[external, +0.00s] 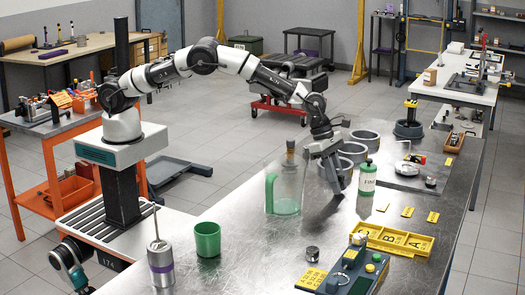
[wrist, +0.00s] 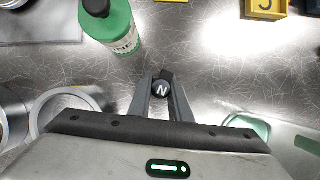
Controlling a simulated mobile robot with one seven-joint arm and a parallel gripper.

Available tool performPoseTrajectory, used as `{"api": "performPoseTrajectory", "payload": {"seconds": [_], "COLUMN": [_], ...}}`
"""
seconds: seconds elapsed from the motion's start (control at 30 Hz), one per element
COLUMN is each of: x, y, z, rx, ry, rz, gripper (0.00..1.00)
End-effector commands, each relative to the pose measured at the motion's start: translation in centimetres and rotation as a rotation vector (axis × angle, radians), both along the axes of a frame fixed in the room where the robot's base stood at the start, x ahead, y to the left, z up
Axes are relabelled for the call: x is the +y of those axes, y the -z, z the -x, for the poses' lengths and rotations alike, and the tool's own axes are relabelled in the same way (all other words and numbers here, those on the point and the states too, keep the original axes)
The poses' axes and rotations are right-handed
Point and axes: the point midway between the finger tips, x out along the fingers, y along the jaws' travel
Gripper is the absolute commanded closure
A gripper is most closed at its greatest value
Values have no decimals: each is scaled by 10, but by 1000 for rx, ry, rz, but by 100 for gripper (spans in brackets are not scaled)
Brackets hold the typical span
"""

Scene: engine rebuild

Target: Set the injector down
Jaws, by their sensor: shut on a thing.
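My gripper (external: 338,190) is low over the right middle of the metal bench (external: 240,250), pointing down. In the wrist view its fingers (wrist: 162,84) are shut on a small dark piece with a round top marked N, which appears to be the injector (wrist: 161,90). Its lower part is hidden, so I cannot tell whether it touches the bench. In the external view the injector cannot be made out between the fingers.
A green-and-white bottle (external: 367,180) stands close right of my gripper. A yellow lettered tray (external: 395,240) lies nearer the front. Bare metal surrounds my fingertips.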

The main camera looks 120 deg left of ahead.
Motion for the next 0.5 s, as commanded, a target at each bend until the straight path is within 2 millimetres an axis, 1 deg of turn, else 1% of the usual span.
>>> {"api": "performPoseTrajectory", "payload": {"seconds": [0.13, 0.27, 0.3, 0.37, 0.4, 0.5], "x": [0, 0, 0, 0, 0, 0], "y": [-1, 4, 2, 2, 2, 2], "z": [0, 0, 0, 0, 0, 0], "rx": [-1, 0, 0, 0, 0, 0], "ry": [0, 1, 1, 1, 1, 1], "rz": [0, 0, 0, 0, 0, 0], "gripper": [100, 100, 76, 65, 64, 64]}}
